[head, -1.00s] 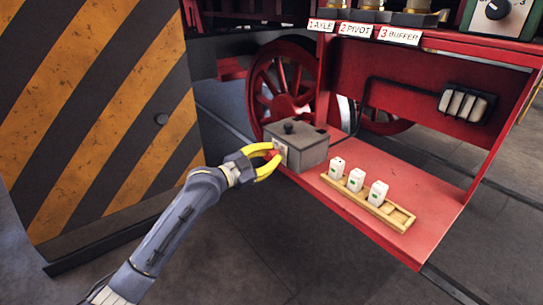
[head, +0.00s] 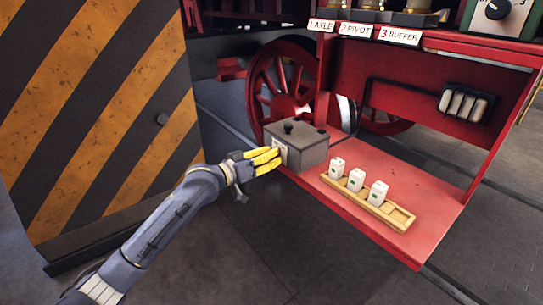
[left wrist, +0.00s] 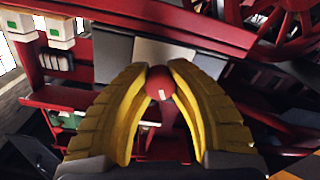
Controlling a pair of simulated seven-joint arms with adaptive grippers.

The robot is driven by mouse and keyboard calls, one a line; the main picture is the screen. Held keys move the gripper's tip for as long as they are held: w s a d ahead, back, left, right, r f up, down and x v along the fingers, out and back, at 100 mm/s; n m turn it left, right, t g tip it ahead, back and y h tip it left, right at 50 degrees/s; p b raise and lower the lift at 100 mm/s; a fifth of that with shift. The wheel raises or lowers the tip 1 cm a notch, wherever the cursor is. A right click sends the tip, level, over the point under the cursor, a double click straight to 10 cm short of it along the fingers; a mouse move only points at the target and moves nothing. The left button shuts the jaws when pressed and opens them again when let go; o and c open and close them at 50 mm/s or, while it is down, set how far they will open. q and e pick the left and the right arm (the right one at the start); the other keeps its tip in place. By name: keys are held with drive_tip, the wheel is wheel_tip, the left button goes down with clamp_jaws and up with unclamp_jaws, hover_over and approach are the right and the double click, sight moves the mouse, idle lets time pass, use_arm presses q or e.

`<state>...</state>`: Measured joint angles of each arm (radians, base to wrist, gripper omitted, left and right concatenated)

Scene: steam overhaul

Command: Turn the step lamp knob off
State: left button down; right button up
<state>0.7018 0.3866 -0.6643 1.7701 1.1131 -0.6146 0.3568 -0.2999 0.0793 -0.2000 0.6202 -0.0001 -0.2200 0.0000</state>
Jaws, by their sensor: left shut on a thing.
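The grey box (head: 308,155) stands on the left end of the red step, with a pale plate on its left face. My left gripper (head: 276,159), with yellow fingers, is at that plate and hides the knob there. In the left wrist view, the red round knob (left wrist: 160,84) with a small white mark sits between the fingertips of my left gripper (left wrist: 159,76), which are shut on it. My right gripper is not in view.
A wooden tray (head: 401,216) with several white blocks (head: 357,181) lies on the red step (head: 430,185). A black-and-orange striped panel (head: 95,110) stands left of my arm. A green box with a black dial (head: 497,10) is at the upper right.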

use_arm(q)
drive_tip(key=shift+f+n, duration=0.25)
drive_tip(key=shift+n, duration=0.25)
drive_tip(key=shift+d, duration=0.1)
drive_tip(key=c, duration=1.1)
unclamp_jaws()
drive_tip(key=shift+r, duration=0.15)
drive_tip(key=shift+o, duration=0.2)
drive_tip(key=v, duration=1.2)
